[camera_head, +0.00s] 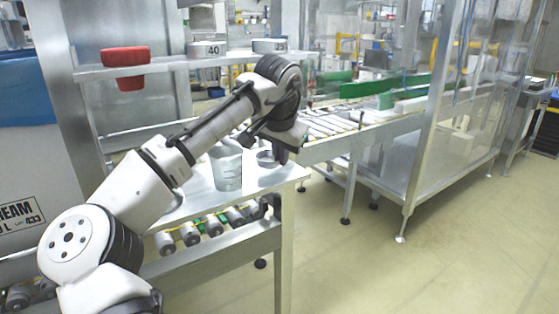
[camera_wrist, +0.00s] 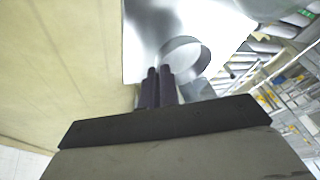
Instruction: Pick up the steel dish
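The steel dish (camera_head: 265,160) is a small, shallow, round metal dish near the right end of the steel table. It also shows as a thin shiny ring in the wrist view (camera_wrist: 188,42). My gripper (camera_head: 281,157) points down at the dish's right side and covers part of it. In the wrist view its two dark fingers (camera_wrist: 159,72) are close together, with the dish's rim at their tips. They appear shut on the dish wall. The fingertips' exact contact is partly hidden. The dish appears to be at table level.
A taller steel cup (camera_head: 227,170) stands just left of the dish. A roller conveyor (camera_head: 330,122) lies behind. Open floor is at right.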

